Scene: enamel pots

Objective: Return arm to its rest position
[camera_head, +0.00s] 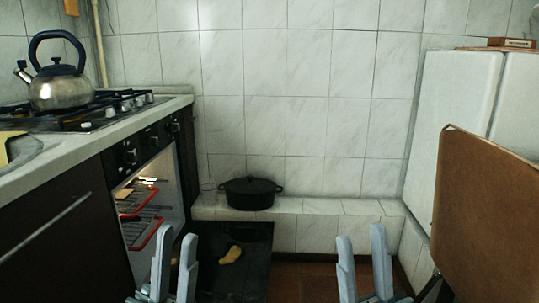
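My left gripper (174,262) shows at the bottom of the head view, left of the middle. Its two grey fingers point up and stand apart, with nothing between them. My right gripper (363,262) is at the bottom, right of the middle. Its fingers are also apart and empty. Both grippers are in front of the low ledge and touch nothing that I can see. The rest of both arms is mostly below the picture's edge.
A black pot (250,194) stands on the tiled ledge (318,207). The oven (140,213) is open at left, a kettle (61,88) on its hob. A yellowish item (230,255) lies on the dark oven door (245,280). A brown chair back (485,215) stands right.

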